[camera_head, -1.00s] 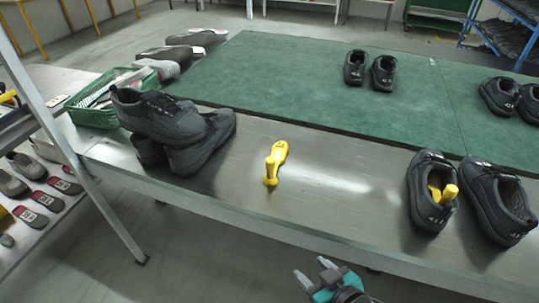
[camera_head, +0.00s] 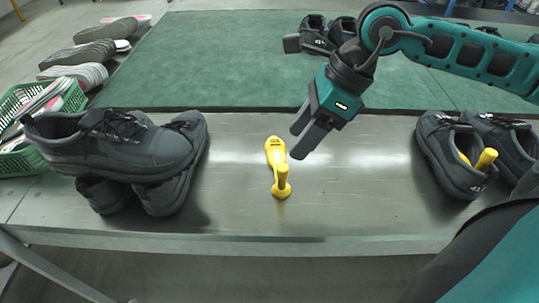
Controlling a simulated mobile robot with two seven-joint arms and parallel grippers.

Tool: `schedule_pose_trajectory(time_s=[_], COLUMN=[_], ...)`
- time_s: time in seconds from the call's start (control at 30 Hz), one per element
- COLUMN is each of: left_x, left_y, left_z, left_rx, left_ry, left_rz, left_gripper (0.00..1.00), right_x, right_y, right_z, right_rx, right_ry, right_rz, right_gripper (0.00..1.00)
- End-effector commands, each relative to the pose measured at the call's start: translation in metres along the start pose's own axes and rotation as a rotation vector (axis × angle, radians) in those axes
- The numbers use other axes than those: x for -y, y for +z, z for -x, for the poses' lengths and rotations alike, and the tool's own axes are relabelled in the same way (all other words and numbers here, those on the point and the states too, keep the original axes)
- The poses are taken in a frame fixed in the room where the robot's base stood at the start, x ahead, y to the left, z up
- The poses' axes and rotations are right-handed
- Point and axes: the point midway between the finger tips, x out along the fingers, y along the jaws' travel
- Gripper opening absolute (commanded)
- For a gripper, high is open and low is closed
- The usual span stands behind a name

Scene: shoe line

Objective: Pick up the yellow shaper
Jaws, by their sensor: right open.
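A yellow shaper (camera_head: 276,153) lies alone on the bare metal table top, its flat toe end pointing away and its upright handle (camera_head: 283,176) nearest me. My right gripper (camera_head: 304,139) hangs above and just right of the shaper, apart from it, with its dark fingers pointing down and left. It is open and empty. A second yellow shaper (camera_head: 486,159) sticks out of a dark shoe (camera_head: 450,155) at the right. My left gripper does not show.
Several dark shoes (camera_head: 118,144) are piled on the left of the metal table (camera_head: 240,225). A green basket (camera_head: 27,160) with shoe parts stands at the far left. A green mat (camera_head: 215,55) covers the back, with shoes (camera_head: 318,36) behind my right arm.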

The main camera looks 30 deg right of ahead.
Motion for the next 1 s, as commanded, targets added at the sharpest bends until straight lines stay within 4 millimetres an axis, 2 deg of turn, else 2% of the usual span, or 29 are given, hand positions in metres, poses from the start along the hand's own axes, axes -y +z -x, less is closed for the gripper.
schedule_pose_trajectory(time_s=[0.07, 0.17, 0.43, 0.73, 1.0], left_x=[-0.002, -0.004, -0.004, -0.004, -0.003], left_y=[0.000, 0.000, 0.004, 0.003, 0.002], left_z=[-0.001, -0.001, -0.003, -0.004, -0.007], left_rx=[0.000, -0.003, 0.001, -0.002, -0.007], left_ry=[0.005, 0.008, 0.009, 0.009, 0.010], left_rz=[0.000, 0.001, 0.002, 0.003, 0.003], left_gripper=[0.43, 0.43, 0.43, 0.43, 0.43], right_x=[0.009, 0.014, 0.018, 0.020, 0.023], right_y=[-0.011, -0.016, -0.020, -0.022, -0.025], right_z=[0.007, 0.001, -0.048, -0.074, -0.112], right_rx=[-0.055, -0.081, -0.080, -0.078, -0.078], right_ry=[-0.058, -0.080, -0.078, -0.079, -0.079], right_rz=[0.023, 0.033, 0.031, 0.031, 0.030], right_gripper=[0.56, 0.56, 0.56, 0.56, 0.56])
